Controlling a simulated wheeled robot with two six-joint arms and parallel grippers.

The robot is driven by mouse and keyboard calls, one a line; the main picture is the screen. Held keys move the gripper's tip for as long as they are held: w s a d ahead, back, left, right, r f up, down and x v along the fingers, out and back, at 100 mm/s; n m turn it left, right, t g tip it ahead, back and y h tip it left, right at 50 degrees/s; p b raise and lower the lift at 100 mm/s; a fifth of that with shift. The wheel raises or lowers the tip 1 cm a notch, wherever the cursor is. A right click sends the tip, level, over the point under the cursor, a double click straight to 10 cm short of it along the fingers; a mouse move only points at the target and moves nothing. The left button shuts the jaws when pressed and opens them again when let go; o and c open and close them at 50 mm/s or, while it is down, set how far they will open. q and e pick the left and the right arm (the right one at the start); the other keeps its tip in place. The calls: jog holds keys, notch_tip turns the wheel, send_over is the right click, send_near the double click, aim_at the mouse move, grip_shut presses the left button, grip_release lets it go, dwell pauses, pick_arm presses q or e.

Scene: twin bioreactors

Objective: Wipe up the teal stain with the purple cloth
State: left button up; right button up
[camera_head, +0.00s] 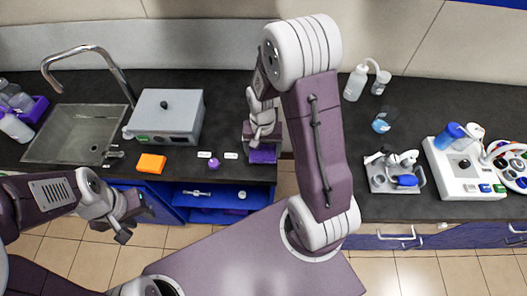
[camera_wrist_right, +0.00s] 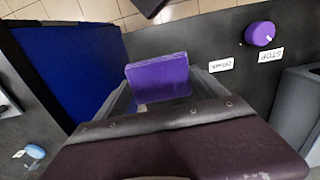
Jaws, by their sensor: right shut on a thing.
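The purple cloth (camera_head: 262,155) is a folded block at the front of the dark counter, below my right gripper (camera_head: 262,137). In the right wrist view the cloth (camera_wrist_right: 158,77) sits between the fingers of my right gripper, which is shut on it. I cannot tell whether the cloth touches the counter. My left gripper (camera_head: 132,220) is empty and open, low in front of the counter at the left. I cannot make out a teal stain in either view; the arm and gripper may hide part of the counter.
A grey box (camera_head: 166,114), an orange block (camera_head: 151,163) and a sink (camera_head: 73,135) are left of my right gripper. Two white labels and a purple knob (camera_head: 214,163) are close by. A beaker with blue contents (camera_head: 381,125) and a grey tray (camera_head: 395,177) stand to the right.

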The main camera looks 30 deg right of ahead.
jog(key=r+p, duration=0.2)
jog(key=shift+d+r, duration=0.2)
jog(key=shift+r, duration=0.2)
jog(key=shift+a+r+p, duration=0.1)
jog(key=shift+r+p, duration=0.4)
jog(key=shift+p, duration=0.05)
jog(key=shift+f, duration=0.1)
